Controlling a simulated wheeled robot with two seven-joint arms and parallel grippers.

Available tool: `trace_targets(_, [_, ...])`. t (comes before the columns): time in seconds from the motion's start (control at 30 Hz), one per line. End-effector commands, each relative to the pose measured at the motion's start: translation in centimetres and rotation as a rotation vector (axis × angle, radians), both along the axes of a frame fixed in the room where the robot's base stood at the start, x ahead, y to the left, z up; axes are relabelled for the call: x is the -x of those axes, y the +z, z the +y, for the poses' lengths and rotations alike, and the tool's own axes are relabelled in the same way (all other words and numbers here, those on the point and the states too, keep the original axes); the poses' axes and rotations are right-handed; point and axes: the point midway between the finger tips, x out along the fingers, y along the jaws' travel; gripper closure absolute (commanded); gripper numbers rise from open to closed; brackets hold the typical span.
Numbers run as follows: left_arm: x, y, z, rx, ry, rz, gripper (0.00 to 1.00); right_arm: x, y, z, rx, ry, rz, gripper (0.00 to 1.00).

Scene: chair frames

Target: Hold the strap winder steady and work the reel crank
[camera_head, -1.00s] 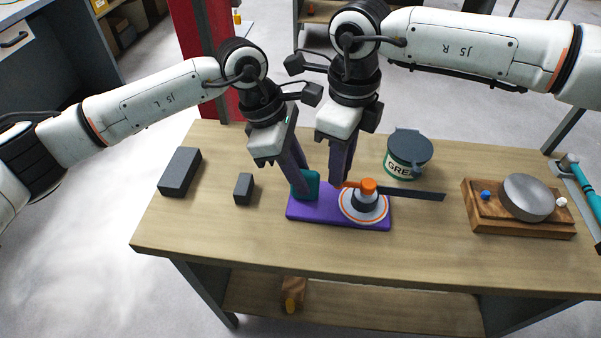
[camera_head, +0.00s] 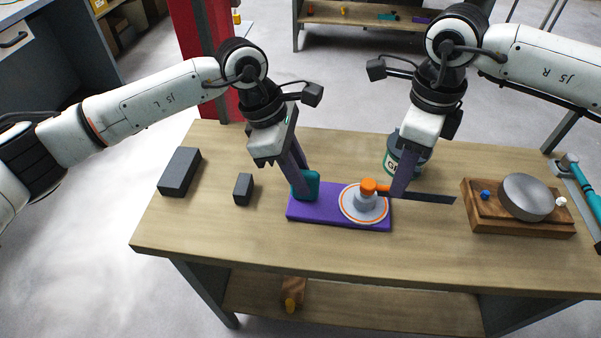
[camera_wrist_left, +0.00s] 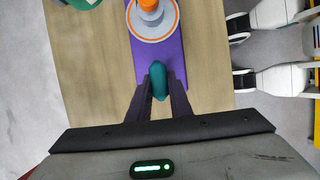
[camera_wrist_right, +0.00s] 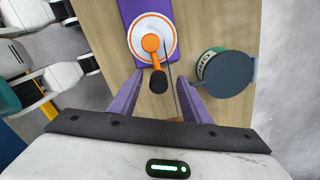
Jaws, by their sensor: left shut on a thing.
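The strap winder has a purple base (camera_head: 325,211), a teal grip block (camera_head: 311,184) and a white reel disc with an orange rim (camera_head: 350,208). My left gripper (camera_head: 305,190) is shut on the teal block, which shows between its fingers in the left wrist view (camera_wrist_left: 159,82). The orange crank (camera_head: 369,186) points right in the head view. Its dark knob (camera_wrist_right: 158,83) sits between the spread fingers of my right gripper (camera_wrist_right: 160,85), with gaps at both sides. A dark strap (camera_head: 430,198) runs out to the right. My right fingers hide the knob in the head view.
A grease tub (camera_head: 392,160) stands close behind my right gripper. A wooden block with a grey disc (camera_head: 527,197) is at the right. Two dark blocks (camera_head: 180,170) (camera_head: 243,188) lie at the left. The table front (camera_head: 300,245) is clear.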

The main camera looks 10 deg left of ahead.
Motion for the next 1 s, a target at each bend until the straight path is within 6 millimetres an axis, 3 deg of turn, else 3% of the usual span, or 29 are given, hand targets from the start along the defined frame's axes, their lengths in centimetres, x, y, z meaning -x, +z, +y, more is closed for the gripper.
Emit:
trace_targets(0.37, [0.1, -0.6, 0.3, -0.011, 0.004, 0.009, 1.00, 0.0, 0.7, 0.1, -0.001, 0.002, 0.001, 0.57])
trace_targets(0.8, [0.1, -0.6, 0.4, -0.012, 0.006, 0.007, 1.00, 0.1, 9.3, 0.1, -0.002, 0.001, -0.002, 0.57])
trace_targets(1.0, [0.1, -0.6, 0.4, -0.013, 0.006, 0.007, 1.00, 0.2, 11.5, 0.0, 0.000, 0.001, 0.000, 0.57])
